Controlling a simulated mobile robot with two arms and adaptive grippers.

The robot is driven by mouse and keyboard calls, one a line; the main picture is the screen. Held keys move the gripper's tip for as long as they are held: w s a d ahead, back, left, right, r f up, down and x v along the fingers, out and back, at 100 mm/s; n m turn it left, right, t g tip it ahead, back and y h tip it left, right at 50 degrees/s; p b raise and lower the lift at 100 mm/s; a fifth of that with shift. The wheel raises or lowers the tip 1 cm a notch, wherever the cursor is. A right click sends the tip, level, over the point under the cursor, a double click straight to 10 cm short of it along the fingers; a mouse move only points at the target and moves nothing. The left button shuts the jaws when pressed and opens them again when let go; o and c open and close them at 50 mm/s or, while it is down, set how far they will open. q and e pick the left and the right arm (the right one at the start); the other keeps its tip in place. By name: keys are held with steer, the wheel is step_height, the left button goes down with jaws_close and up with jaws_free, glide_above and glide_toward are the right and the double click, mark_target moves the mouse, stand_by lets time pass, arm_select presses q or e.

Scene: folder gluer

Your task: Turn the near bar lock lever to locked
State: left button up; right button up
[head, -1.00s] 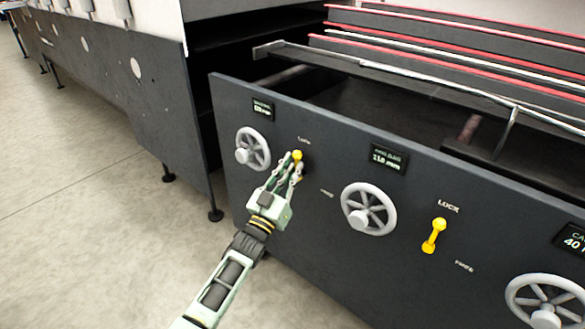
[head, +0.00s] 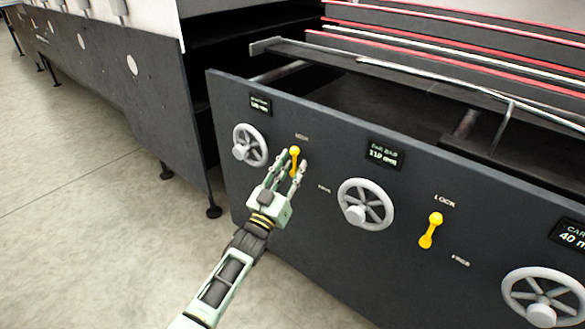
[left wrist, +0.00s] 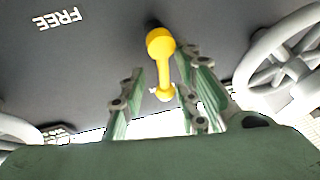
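The yellow lever (head: 294,157) at the left of the dark panel stands nearly upright, its upper end toward the small label above it. In the left wrist view the yellow lever (left wrist: 161,60) lies between the fingers, with gaps on both sides; the FREE label (left wrist: 57,19) is off to the upper left. My left gripper (head: 290,171) is open around the lever, not clamped on it. The left gripper's fingers (left wrist: 160,90) also show spread in the left wrist view. My right gripper is not in view.
Grey handwheels (head: 250,145) and (head: 365,205) flank the lever. A second yellow lever (head: 431,231) stands further right under a LOCK label. Another handwheel (head: 542,298) is at the lower right. Small displays (head: 384,154) sit above. Open floor (head: 90,230) lies at the left.

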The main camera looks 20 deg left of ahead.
arm_select(q)
steer(key=shift+s+a+f, duration=0.1)
steer(key=shift+s+a, duration=0.05)
steer(key=shift+s, duration=0.2)
steer(key=v, duration=1.1)
steer(key=shift+s, duration=0.15)
steer(key=shift+f, duration=0.1)
